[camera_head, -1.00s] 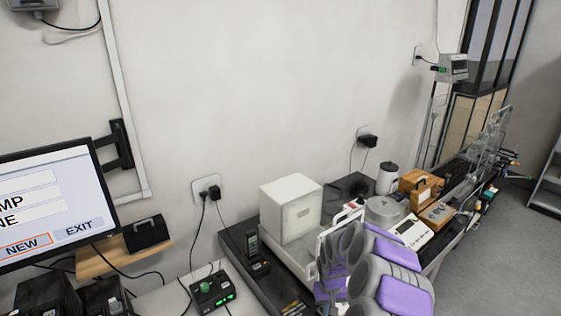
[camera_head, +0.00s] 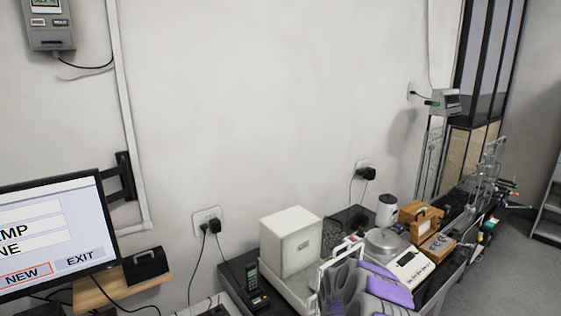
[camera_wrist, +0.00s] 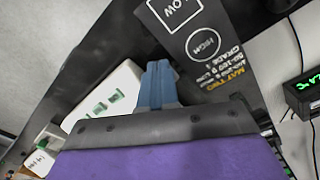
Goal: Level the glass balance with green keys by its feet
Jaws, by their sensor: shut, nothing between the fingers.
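A white balance-like unit with green keys (camera_wrist: 105,105) shows in the wrist view, left of my gripper (camera_wrist: 158,68). My gripper's blue-grey fingers are together and empty, above the dark bench surface; no contact with the unit shows. In the head view a white box-shaped housing (camera_head: 290,243) stands on a pale base (camera_head: 282,283). I cannot tell whether this is the same unit. My gripper and purple-grey arm are in front of it at the bottom edge. The balance's feet and any level bubble do not show.
A dark mat with white and yellow print (camera_wrist: 205,45) lies beyond my fingers. A small box with a green display (camera_wrist: 303,92) is at right. A handset (camera_head: 254,280), a scale with a round pan (camera_head: 385,243) and a wooden case (camera_head: 420,216) crowd the bench.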

